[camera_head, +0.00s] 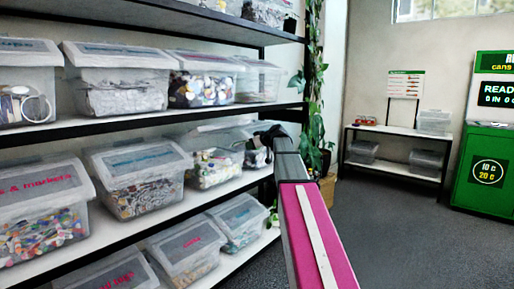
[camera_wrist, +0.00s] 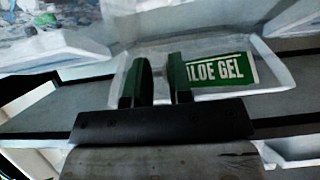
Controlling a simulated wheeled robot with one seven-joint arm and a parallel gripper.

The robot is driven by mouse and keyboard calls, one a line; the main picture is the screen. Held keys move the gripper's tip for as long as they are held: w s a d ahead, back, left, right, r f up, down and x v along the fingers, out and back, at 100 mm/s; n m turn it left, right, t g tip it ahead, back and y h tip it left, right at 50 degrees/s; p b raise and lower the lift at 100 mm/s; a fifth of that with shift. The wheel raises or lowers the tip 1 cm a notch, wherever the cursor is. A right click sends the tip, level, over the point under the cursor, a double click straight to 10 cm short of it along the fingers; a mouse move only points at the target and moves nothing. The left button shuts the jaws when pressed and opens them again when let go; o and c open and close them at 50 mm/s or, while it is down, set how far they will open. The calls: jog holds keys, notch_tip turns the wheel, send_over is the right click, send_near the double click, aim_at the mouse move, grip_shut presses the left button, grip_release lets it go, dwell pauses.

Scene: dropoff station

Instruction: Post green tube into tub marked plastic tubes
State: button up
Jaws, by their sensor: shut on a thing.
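My gripper (camera_wrist: 160,80) is shut on the green tube (camera_wrist: 225,70), whose green label with white "ALOE GEL" lettering shows to the right of the fingers in the wrist view. In the head view my gripper (camera_head: 268,134) is small and dark at the right end of the middle shelf, close to a clear tub (camera_head: 208,182) of mixed pieces; the tube cannot be made out there. Several tubs have lettered lids, but I cannot read "plastic tubes" on any of them.
Clear lidded tubs fill the shelves; one on the middle shelf (camera_head: 140,210) and a tub lettered "& markers" (camera_head: 40,232) stand left of my arm. A plant (camera_head: 312,110) stands beyond the shelf end. A low table (camera_head: 400,132) and green machine (camera_head: 490,175) stand right. The floor between is clear.

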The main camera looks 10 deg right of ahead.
jog(key=w+a+f, duration=0.1)
jog(key=w+a, duration=0.8)
jog(key=w, duration=0.3)
jog(key=shift+w+f, duration=0.15)
jog(key=shift+f, duration=0.1)
jog(key=o, duration=0.8)
jog(key=v, duration=1)
jog(key=shift+s+d+r, duration=0.2)
jog(key=shift+s, duration=0.1)
